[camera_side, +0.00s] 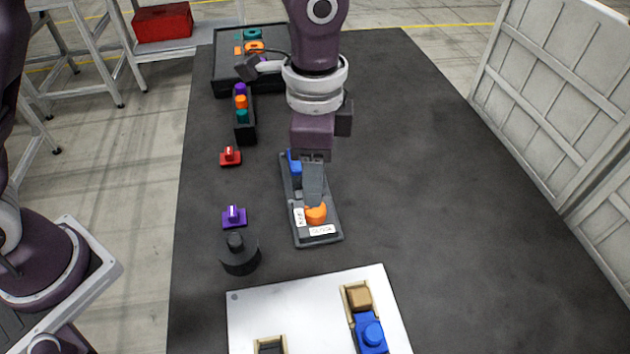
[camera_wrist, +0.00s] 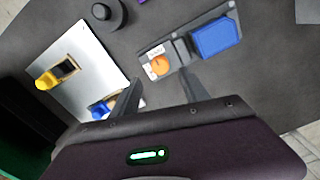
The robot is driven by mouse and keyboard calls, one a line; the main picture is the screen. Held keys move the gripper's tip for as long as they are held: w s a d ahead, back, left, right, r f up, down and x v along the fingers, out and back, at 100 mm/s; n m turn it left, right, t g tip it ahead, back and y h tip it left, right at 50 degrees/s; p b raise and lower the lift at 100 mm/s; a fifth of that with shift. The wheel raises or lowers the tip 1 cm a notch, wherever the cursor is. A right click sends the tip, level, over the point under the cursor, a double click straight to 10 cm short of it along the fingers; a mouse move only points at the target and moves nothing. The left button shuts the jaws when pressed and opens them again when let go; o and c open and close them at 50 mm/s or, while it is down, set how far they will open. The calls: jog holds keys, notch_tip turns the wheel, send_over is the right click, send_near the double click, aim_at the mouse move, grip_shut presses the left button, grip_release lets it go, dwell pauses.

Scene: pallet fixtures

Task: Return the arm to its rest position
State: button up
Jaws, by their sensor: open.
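My gripper (camera_side: 313,190) points down over the grey fixture (camera_side: 325,239) in the side view, its fingers in front of part of the fixture. In the wrist view my gripper (camera_wrist: 160,90) has its fingers spread with nothing between them. An orange round piece (camera_side: 316,214) sits at the fixture's near end, beside white labels. It also shows in the wrist view (camera_wrist: 159,65), beyond the fingertips and apart from them. A blue block (camera_side: 294,167) sits at the fixture's far end, partly hidden by my gripper; it shows more fully in the wrist view (camera_wrist: 215,38).
A white plate (camera_side: 285,310) with tan holders and a blue piece (camera_side: 370,334) lies in front. A black knobbed cylinder (camera_side: 240,255), purple piece (camera_side: 234,217) and red piece (camera_side: 230,156) stand left. A black rack (camera_side: 246,132) and tray (camera_side: 222,72) lie behind. The table's right side is clear.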

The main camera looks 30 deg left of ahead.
jog(key=s+a+r+n+t, duration=0.3)
jog(key=s+a+r+n, duration=0.25)
jog(key=a+r, duration=0.6)
jog(key=s+a+n+t, duration=0.2)
jog(key=s+a+n, duration=0.4)
jog(key=s, duration=0.6)
jog(key=shift+s+a+n+t, duration=0.15)
jog(key=shift+a+n+t, duration=0.2)
jog(key=shift+a, duration=0.8)
